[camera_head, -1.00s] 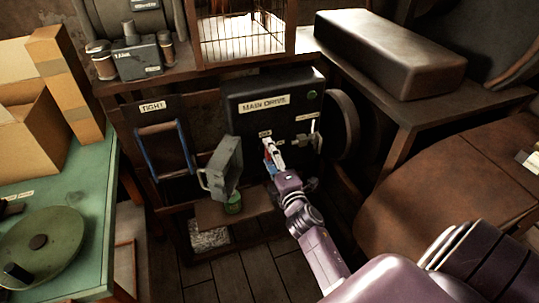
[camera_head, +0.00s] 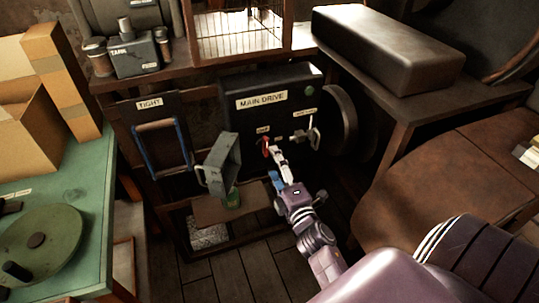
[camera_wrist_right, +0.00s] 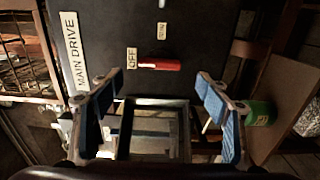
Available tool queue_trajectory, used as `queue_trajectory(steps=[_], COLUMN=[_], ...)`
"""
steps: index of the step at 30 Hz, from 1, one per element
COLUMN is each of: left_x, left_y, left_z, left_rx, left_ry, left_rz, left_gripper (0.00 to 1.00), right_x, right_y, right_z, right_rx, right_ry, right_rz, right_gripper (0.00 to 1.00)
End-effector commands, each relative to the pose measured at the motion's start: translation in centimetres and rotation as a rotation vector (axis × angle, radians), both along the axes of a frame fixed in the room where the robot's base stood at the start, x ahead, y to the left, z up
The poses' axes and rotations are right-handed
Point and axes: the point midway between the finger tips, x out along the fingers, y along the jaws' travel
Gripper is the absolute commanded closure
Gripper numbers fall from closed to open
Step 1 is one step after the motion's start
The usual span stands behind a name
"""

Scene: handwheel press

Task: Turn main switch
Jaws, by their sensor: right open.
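The main switch is a red handle (camera_head: 265,146) on the dark panel under the MAIN DRIVE plate. In the right wrist view, the red handle (camera_wrist_right: 160,65) lies beside the OFF label (camera_wrist_right: 131,58), with a RUN label (camera_wrist_right: 162,31) off to one side. My right gripper (camera_head: 279,160) is just below and right of the handle in the head view. In the wrist view, my right gripper (camera_wrist_right: 158,95) has its blue-padded fingers wide apart, with the handle beyond the tips and apparently untouched. My left gripper is not in view.
A metal lever (camera_head: 313,132) stands on the panel right of the switch. A grey open box (camera_head: 222,165) juts out at lower left, near a green can (camera_head: 234,199). A wheel (camera_head: 343,120) is on the panel's right side. A brown table (camera_head: 450,185) stands at right.

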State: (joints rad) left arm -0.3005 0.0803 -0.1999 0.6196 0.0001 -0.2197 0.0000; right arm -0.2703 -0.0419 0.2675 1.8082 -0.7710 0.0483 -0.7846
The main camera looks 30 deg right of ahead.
Motion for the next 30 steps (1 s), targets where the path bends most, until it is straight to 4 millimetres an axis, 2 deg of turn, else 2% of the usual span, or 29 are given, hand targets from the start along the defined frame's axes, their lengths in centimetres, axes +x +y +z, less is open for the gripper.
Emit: queue_trajectory(steps=[3, 10, 30], left_x=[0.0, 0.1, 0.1], left_y=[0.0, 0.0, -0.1], left_z=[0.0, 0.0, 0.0], left_rx=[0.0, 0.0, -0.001], left_ry=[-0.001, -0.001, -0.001], left_rz=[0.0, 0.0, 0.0], left_gripper=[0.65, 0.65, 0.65], right_x=[-2.4, -4.9, -5.4], right_y=[0.5, 1.2, 1.3], right_z=[-0.1, 0.0, -0.1], right_rx=[0.001, 0.0, 0.001], right_ry=[0.003, 0.001, 0.002], right_rz=[-0.002, -0.001, 0.0], right_gripper=[0.3, 0.3, 0.3])
